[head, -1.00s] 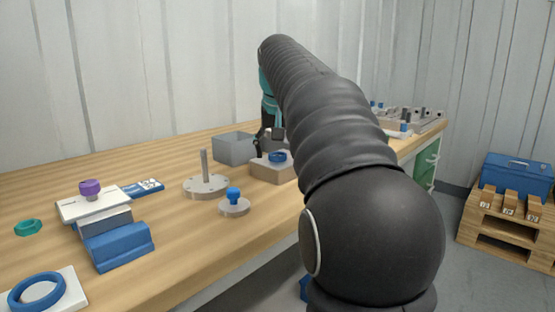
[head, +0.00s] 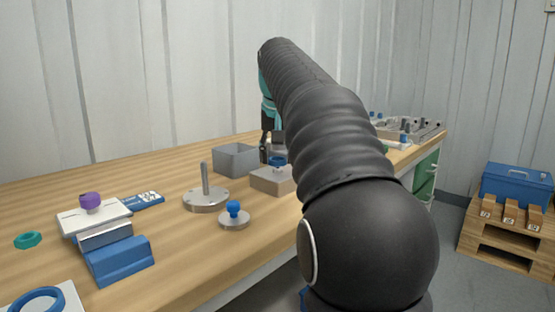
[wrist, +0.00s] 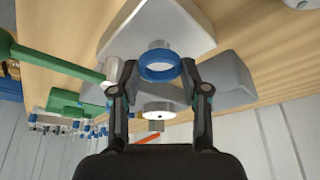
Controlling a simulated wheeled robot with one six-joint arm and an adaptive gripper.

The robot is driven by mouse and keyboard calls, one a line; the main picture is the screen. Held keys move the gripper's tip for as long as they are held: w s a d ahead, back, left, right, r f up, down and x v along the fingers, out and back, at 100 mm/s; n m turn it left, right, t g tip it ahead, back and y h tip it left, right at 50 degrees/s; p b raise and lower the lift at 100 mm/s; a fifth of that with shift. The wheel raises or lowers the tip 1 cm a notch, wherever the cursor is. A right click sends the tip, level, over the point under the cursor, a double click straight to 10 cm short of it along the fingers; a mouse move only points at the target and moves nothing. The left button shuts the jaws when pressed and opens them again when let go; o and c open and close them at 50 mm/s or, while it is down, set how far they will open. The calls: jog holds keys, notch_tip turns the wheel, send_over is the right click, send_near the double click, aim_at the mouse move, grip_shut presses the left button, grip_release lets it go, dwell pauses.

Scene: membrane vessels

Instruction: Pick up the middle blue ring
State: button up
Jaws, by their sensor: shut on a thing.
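The blue ring (wrist: 160,66) sits between my two fingertips in the wrist view. My gripper (wrist: 160,70) is shut on it from both sides. A pale block (wrist: 155,22) with a short grey post (wrist: 157,44) lies behind the ring. In the head view the ring (head: 277,160) shows at the top of the tan block (head: 270,180), seemingly a little raised; whether it is clear of the post is hard to tell. My gripper (head: 267,150) is partly hidden there by my arm. Another blue ring (head: 38,299) lies on a white plate at the lower left.
A grey open bin (head: 236,160) stands beside the tan block. A metal disc with an upright rod (head: 206,194) and a small disc with a blue knob (head: 234,216) stand nearer. A purple knob (head: 90,201), blue block (head: 120,262) and green nut (head: 28,240) are at left.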

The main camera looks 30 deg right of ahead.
jog(key=r, duration=0.1)
jog(key=d+r+p, duration=0.1)
jog(key=r, duration=0.1)
jog(key=shift+d+r, duration=0.15)
jog(key=s+d+r, duration=0.1)
jog(key=d+r, duration=0.4)
jog(key=d, duration=0.5)
jog(key=shift+s+r+p, duration=0.3)
jog(key=shift+r, duration=0.05)
jog(key=shift+d, duration=0.1)
